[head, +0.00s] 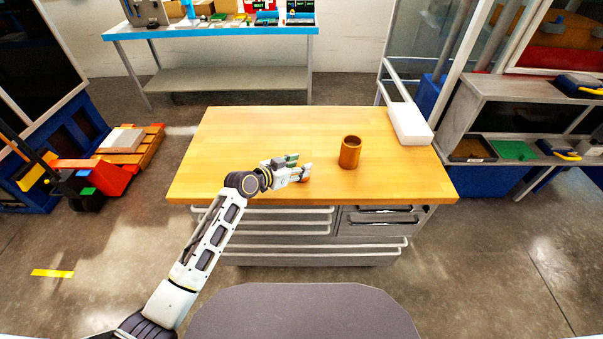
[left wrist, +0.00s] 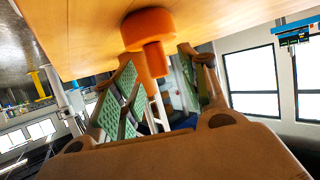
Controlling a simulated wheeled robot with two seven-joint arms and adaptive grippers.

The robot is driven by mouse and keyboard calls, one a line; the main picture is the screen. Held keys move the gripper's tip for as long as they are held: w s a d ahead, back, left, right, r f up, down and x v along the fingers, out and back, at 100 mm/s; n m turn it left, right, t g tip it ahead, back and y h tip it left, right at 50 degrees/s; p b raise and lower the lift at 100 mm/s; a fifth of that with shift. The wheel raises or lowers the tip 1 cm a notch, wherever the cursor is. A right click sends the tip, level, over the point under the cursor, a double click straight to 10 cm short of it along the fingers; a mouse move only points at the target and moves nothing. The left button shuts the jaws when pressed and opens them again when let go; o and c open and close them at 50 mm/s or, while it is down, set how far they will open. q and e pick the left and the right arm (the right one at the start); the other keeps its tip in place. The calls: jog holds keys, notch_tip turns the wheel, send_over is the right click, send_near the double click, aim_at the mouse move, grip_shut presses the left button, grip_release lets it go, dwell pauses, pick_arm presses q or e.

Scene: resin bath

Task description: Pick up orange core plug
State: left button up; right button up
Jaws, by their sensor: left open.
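The orange core plug (left wrist: 148,28) shows in the left wrist view, where the picture is upside down. It has a wide round part against the wooden tabletop and a narrower stem pointing away from the top. My left gripper (left wrist: 158,60) is open, with green-padded fingers on either side of the stem's line and a gap around it. In the head view my left gripper (head: 306,172) is low over the table's front half. The plug is not clear there; the fingers seem to hide it. My right gripper is not in view.
A brown-orange hollow cylinder (head: 350,153) stands on the wooden table (head: 240,135), just right of the left gripper. A white box (head: 410,124) lies at the right edge. The table's left and back are clear. Another bench (head: 210,35) stands behind.

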pick_arm(q)
jog(key=shift+x, duration=0.85)
jog(key=shift+w, duration=0.1)
jog(key=c, duration=0.9)
grip_shut()
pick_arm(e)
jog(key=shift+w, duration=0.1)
